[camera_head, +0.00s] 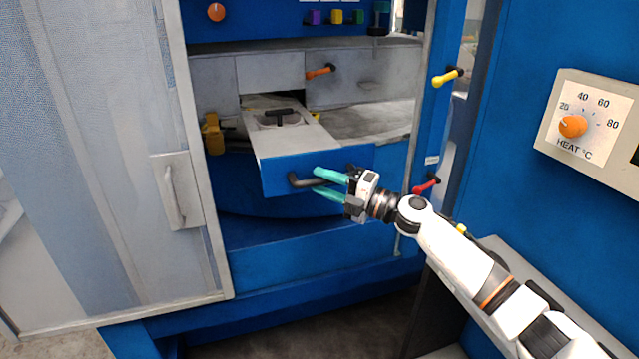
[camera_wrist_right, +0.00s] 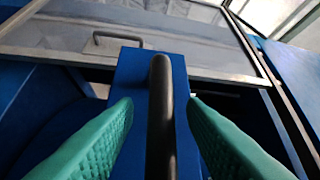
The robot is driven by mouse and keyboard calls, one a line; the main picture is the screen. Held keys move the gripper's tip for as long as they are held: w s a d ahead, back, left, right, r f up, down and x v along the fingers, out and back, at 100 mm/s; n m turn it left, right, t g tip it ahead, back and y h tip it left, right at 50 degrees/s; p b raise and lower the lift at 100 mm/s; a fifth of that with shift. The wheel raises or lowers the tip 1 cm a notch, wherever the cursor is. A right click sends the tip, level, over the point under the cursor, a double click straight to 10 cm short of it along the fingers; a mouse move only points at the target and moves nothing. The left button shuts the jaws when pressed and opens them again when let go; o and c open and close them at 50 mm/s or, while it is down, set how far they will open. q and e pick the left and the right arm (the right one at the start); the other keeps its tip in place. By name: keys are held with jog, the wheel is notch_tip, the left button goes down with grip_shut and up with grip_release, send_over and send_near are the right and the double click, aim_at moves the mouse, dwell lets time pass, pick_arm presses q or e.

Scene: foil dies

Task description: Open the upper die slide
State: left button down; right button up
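The die slide (camera_head: 270,176) has a blue front and a grey top, and it sticks out of the blue machine. A dark bar handle (camera_head: 303,182) is on its front. My right gripper (camera_head: 317,181) is at this handle, with teal fingers pointing left. In the right wrist view the handle (camera_wrist_right: 161,115) lies between the two fingers (camera_wrist_right: 160,108), with a gap on each side, so the gripper is open around it. A dark T-shaped piece (camera_head: 282,116) is on the slide's top. My left gripper is not in view.
A grey door (camera_head: 120,180) with a handle (camera_head: 178,195) stands at the left. Yellow (camera_head: 446,78) and red (camera_head: 427,186) levers are on the right frame. A heat dial (camera_head: 573,126) is further right. Open space lies in front of the slide.

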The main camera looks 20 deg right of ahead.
jog(key=b+v, duration=0.3)
jog(key=v, duration=0.7)
jog(key=shift+d, duration=0.2)
jog(key=shift+s, duration=0.1)
